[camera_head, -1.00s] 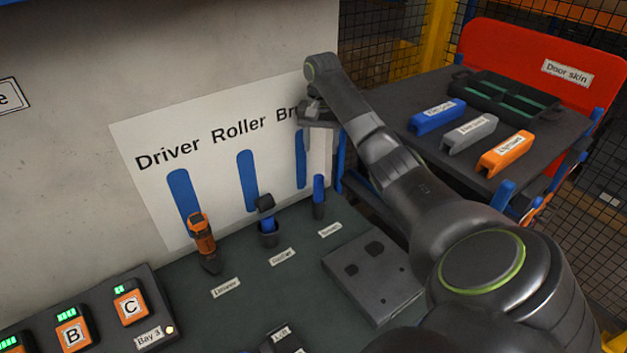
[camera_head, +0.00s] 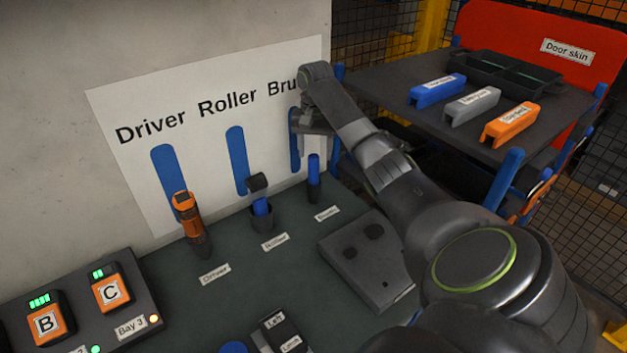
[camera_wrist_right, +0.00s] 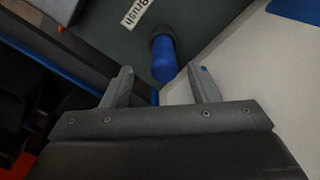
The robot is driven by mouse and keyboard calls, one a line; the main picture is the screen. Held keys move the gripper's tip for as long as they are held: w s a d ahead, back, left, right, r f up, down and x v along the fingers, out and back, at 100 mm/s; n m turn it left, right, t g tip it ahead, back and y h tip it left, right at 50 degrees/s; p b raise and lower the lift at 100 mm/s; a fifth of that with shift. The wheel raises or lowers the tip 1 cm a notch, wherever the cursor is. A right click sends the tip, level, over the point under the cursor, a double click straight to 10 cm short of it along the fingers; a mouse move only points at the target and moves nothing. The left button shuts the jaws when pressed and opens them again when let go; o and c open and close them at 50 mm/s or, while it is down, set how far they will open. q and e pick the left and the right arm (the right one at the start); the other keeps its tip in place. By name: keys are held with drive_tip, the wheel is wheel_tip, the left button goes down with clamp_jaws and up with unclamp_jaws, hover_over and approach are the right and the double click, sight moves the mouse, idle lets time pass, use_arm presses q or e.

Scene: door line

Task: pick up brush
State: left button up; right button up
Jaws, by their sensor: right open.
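The brush (camera_head: 313,170) stands upright in a dark holder on the bench, behind the label "Brush"; only its blue handle shows above the holder. My right gripper (camera_head: 314,139) is above the brush handle, close to the white tool board. In the right wrist view the blue handle (camera_wrist_right: 164,60) lies just beyond the gap between the two fingers of the right gripper (camera_wrist_right: 163,82). The fingers are apart and nothing is between them. My left gripper is not in view.
The driver (camera_head: 189,224) and roller (camera_head: 260,204) stand left of the brush. A grey block (camera_head: 368,262) lies in front of it. The tool board (camera_head: 215,130) rises close behind. A cart (camera_head: 400,80) with coloured parts stands at the right.

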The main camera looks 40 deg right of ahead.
sight(315, 155)
wheel_tip(315, 155, down, 3)
drive_tip(key=shift+w+p, duration=0.15)
drive_tip(key=shift+p, duration=0.55)
wheel_tip(315, 155, down, 4)
drive_tip(key=shift+a+r+p, duration=0.15)
drive_tip(key=shift+r+p, duration=0.1)
drive_tip(key=shift+p, duration=0.35)
drive_tip(key=shift+w+f, duration=0.1)
drive_tip(key=shift+f, duration=0.5)
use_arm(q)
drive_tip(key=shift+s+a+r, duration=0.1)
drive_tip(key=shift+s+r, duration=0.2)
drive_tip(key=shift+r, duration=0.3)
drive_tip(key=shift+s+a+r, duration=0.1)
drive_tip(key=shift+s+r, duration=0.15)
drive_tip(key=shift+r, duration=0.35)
use_arm(e)
drive_tip(key=c, duration=1)
